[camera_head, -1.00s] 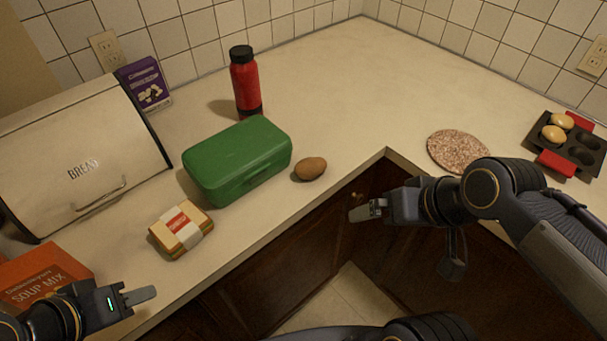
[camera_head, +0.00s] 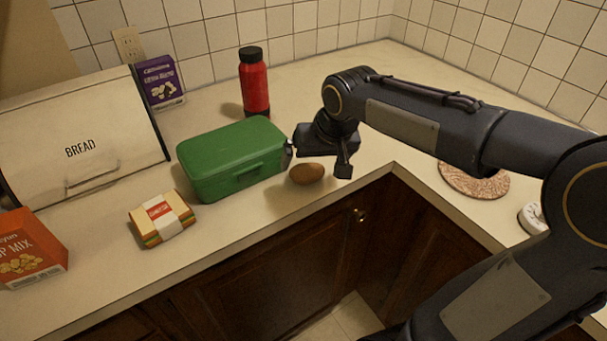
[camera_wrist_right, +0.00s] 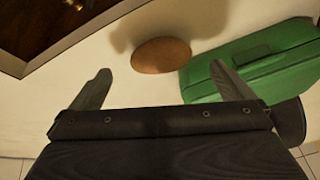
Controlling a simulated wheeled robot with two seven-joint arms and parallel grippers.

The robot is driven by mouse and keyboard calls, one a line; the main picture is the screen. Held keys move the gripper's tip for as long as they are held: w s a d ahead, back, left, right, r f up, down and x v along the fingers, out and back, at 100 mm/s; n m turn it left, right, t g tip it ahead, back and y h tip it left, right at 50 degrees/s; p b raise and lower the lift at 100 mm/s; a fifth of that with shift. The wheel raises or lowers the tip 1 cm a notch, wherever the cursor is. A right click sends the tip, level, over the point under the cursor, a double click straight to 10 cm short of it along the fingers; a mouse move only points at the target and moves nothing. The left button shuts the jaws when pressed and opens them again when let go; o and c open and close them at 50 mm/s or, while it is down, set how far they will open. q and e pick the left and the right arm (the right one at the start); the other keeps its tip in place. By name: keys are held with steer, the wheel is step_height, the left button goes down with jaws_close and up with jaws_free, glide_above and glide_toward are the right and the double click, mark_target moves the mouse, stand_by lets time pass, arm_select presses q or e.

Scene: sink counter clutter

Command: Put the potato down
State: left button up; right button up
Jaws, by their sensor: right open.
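The brown potato (camera_head: 307,173) lies on the counter beside the right end of the green lunch box (camera_head: 232,160). My right gripper (camera_head: 318,158) is low over the counter, just behind the potato. In the right wrist view the potato (camera_wrist_right: 161,55) lies beyond and between the two spread fingers (camera_wrist_right: 160,88), which do not visibly touch it. The gripper is open and empty. One finger overlaps the green box (camera_wrist_right: 255,62) in that view; I cannot tell whether they touch. My left gripper is out of view.
A wrapped sandwich (camera_head: 162,219), a soup mix box (camera_head: 30,248) and a bread box (camera_head: 80,140) are at left. A red bottle (camera_head: 254,84) stands behind the green box. A round speckled trivet (camera_head: 474,180) lies at right. The counter's front edge is close to the potato.

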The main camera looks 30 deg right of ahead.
mark_target(309, 168)
steer(key=x, duration=0.4)
steer(key=shift+w+f, duration=0.25)
steer(key=shift+w, duration=0.05)
steer(key=c, duration=1.2)
steer(key=shift+r, duration=0.15)
steer(key=shift+c, duration=0.2)
